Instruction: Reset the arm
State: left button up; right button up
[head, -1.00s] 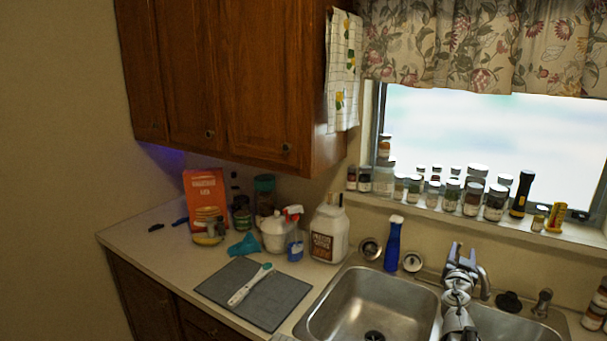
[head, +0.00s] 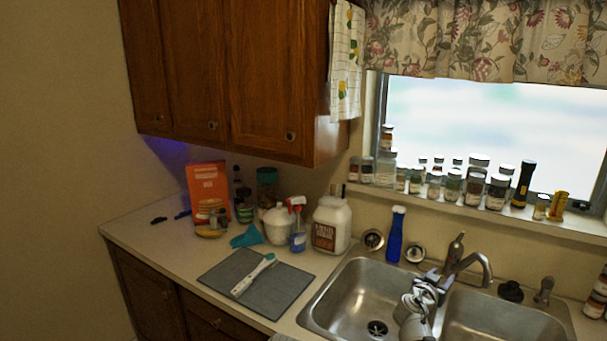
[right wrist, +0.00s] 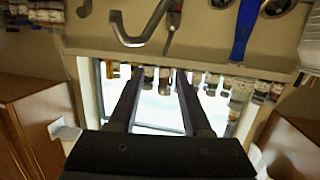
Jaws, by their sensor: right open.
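My right gripper (head: 434,276) is over the divider of the double sink, beside the faucet (head: 470,264). In the right wrist view its two dark fingers (right wrist: 160,74) stand apart with nothing between them. That view looks upside down, toward the window and the jars on its sill. My left gripper is not in view.
The sink's left basin (head: 350,295) is empty. A white jug (head: 331,225), a red box (head: 207,193) and a grey mat (head: 284,293) with a white-handled brush (head: 252,277) are on the counter left.

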jog(key=s+a+f+n+g+y+b, duration=0.1)
jog(key=s+a+f+n+g, duration=0.1)
jog(key=s+a+f, duration=0.2)
jog(key=s+a+f+n+g+y+b, duration=0.1)
jog(key=s+a+f, duration=0.3)
jog(key=a+f, duration=0.4)
jog(key=s+a+f+n+g+y+b, duration=0.2)
jog(key=s+a+f+g+y, duration=0.1)
jog(key=s+a+f+g, duration=0.1)
jog(key=shift+s+a+f+n, duration=0.15)
jog(key=shift+s+a+f, duration=0.1)
jog(key=shift+a+f, duration=0.45)
jog(key=shift+s+a+f+n, duration=0.15)
jog(key=shift+s+a+f, duration=0.1)
jog(key=shift+a+f, duration=0.4)
jog(key=s+a+f+n+g+y+b, duration=0.1)
jog(key=s+a+f+n+g+y, duration=0.1)
jog(key=s+a, duration=0.4)
jog(key=s+a+f+n+g+y+b, duration=0.1)
jog(key=s+a+f+n+g+y, duration=0.1)
jog(key=s+a, duration=0.5)
jog(key=f+n+g, duration=0.1)
jog(key=n, duration=0.1)
jog(key=shift+s+f+n, duration=0.15)
jog(key=shift+f+n, duration=0.15)
jog(key=shift+f, duration=0.1)
